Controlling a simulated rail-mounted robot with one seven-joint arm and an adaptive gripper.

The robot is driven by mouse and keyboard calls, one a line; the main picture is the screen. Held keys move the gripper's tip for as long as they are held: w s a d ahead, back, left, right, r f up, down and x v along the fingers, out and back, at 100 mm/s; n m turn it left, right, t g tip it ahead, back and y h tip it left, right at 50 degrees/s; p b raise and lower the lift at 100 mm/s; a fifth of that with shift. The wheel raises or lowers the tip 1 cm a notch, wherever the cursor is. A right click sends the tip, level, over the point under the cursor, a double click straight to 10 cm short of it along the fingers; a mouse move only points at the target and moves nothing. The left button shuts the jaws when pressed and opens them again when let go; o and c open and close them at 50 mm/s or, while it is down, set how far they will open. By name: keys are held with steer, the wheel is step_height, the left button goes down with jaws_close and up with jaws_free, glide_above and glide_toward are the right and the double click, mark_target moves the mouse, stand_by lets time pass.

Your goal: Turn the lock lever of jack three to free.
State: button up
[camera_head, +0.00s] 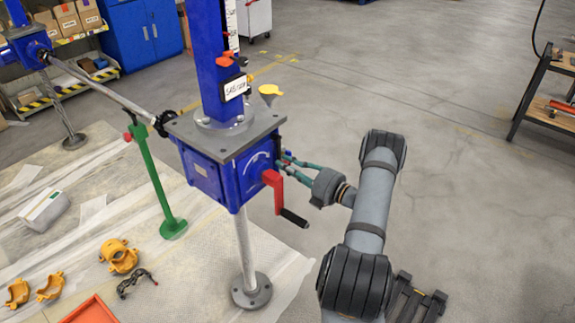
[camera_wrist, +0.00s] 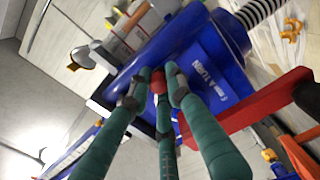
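The near screw jack has a blue gearbox (camera_head: 208,176) under a grey top plate, with a red crank (camera_head: 275,188) on its right face. The crank also shows in the wrist view (camera_wrist: 250,105). My gripper (camera_head: 283,160) is at the right side of the gearbox, just above the crank. In the wrist view its teal fingers (camera_wrist: 159,74) come together around a small red knob (camera_wrist: 158,86) and appear to close on it. This may be the lock lever's end; the rest of the lever is hidden behind the fingers. No jack number is readable.
A shaft (camera_head: 100,86) links this jack to another blue jack (camera_head: 28,45) at the upper left. A green stand (camera_head: 152,180) supports the shaft. Orange clamp parts (camera_head: 120,256) and a chain (camera_head: 137,283) lie on the floor sheet. The floor right of my arm is mostly clear.

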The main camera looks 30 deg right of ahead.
steer(key=o, duration=0.4)
steer(key=v, duration=1.2)
steer(key=shift+a, duration=0.1)
steer(key=x, duration=1.2)
steer(key=shift+w, duration=0.1)
steer(key=shift+d, duration=0.2)
